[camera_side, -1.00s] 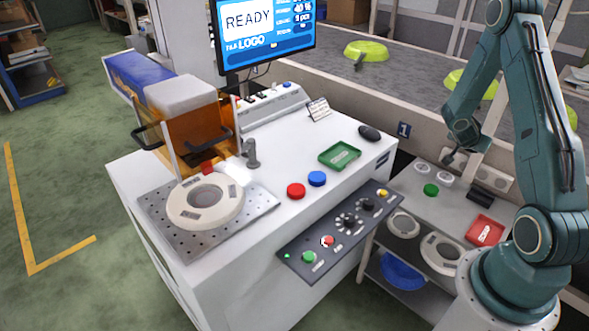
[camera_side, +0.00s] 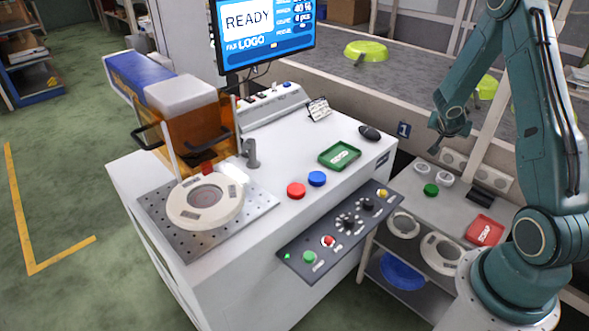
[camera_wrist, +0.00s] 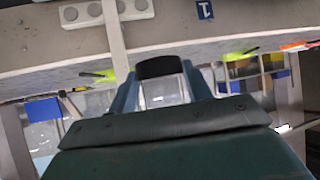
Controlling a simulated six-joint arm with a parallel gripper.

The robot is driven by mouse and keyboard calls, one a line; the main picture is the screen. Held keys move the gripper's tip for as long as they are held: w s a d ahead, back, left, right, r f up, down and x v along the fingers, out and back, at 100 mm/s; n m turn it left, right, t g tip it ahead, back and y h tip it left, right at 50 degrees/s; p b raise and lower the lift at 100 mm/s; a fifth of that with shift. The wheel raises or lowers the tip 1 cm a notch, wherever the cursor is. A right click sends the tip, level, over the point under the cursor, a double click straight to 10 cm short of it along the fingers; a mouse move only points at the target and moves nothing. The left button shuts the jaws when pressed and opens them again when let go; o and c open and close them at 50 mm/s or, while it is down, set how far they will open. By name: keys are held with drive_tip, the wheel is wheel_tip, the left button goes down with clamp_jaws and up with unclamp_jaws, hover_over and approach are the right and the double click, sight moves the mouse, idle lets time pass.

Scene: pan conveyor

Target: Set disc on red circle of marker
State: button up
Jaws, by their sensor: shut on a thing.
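The marker (camera_side: 185,110) is a machine with an orange guard and a white ring fixture (camera_side: 180,213) on a perforated metal plate. My gripper (camera_side: 435,150) is raised above the shelf at the right, well away from the marker. In the wrist view my gripper (camera_wrist: 160,75) is shut on a dark disc (camera_wrist: 160,67) between its fingertips. The disc is seen edge-on there, and is too small to make out clearly in the side view.
A monitor (camera_side: 262,35) reads READY. A side shelf holds a green disc (camera_side: 430,189) and a red tray (camera_side: 484,231). Green pans (camera_side: 366,50) lie on the conveyor.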

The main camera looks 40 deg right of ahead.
drive_tip(key=w+a+f+n+t+y, duration=0.3)
drive_tip(key=w+a+n+t+y, duration=0.65)
drive_tip(key=w+a, duration=1)
drive_tip(key=w+a+r+n+g+y, duration=0.25)
drive_tip(key=a+n+y, duration=0.35)
drive_tip(key=a, duration=0.8)
drive_tip(key=w+a+r+n+g+y, duration=0.25)
drive_tip(key=a+n, duration=0.55)
drive_tip(key=a, duration=0.5)
drive_tip(key=shift+n+t+y, duration=0.25)
drive_tip(key=shift+t+y, duration=0.1)
drive_tip(key=shift+y, duration=0.05)
drive_tip(key=f, duration=1.1)
drive_tip(key=shift+w+a+f, duration=0.15)
drive_tip(key=shift+a+f, duration=0.2)
drive_tip(key=w+a, duration=1)
drive_tip(key=shift+w+a, duration=0.15)
drive_tip(key=shift+a, duration=0.05)
drive_tip(key=shift+a, duration=0.1)
